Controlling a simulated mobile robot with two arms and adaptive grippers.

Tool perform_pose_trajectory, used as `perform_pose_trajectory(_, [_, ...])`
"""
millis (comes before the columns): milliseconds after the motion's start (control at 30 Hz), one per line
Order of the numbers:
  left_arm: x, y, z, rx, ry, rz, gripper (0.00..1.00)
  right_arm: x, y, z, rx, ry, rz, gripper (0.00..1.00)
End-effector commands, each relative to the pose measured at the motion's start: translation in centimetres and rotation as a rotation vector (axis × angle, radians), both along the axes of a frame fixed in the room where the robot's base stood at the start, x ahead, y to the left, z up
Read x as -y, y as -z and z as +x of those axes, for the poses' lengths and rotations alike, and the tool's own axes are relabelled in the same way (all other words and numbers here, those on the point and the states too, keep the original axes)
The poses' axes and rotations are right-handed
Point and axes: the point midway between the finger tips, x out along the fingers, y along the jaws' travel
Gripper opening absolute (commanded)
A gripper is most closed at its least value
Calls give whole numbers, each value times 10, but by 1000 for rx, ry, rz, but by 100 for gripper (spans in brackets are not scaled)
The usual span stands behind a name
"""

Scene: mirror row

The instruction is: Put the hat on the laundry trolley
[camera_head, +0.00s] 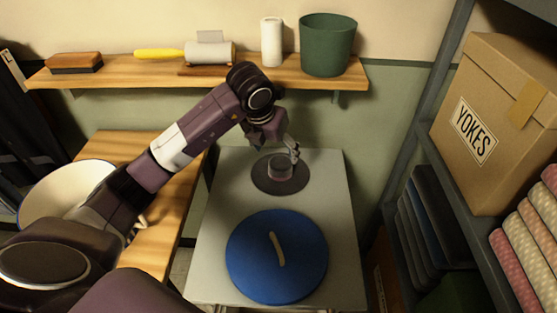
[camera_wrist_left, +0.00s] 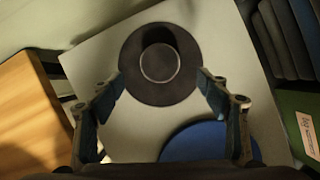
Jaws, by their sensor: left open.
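A dark grey hat (camera_head: 279,174) with a round flat brim and a pinkish band lies on a pale grey tabletop (camera_head: 225,205), near its far end. In the left wrist view the hat (camera_wrist_left: 160,62) shows from above, with a round crown in the middle. My left gripper (camera_head: 279,147) is open and empty just above the hat; its fingertips (camera_wrist_left: 160,77) are spread on either side of the crown, over the brim. I cannot tell whether the pale grey top is the laundry trolley. My right gripper is not in view.
A blue disc (camera_head: 257,255) with a beige strip lies nearer on the same top. A wooden table (camera_head: 172,205) with a cream bowl (camera_head: 50,190) is at left. A wall shelf (camera_head: 112,78) holds a green pot (camera_head: 327,45). A rack with a YOKES box (camera_head: 495,120) stands right.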

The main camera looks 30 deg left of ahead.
Motion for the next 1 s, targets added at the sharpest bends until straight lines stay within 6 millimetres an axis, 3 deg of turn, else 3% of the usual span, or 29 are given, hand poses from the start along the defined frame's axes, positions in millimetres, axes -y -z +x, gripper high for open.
perform_pose_trajectory(233, [1,-25,-10,1,0,0,69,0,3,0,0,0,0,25])
perform_pose_trajectory(767, [1,-26,-11,-1,-1,0,69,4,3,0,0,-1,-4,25])
perform_pose_trajectory(867, [1,-34,-11,0,-1,0,69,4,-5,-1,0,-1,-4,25])
perform_pose_trajectory(1000, [1,-60,-11,0,-1,0,69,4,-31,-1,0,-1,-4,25])
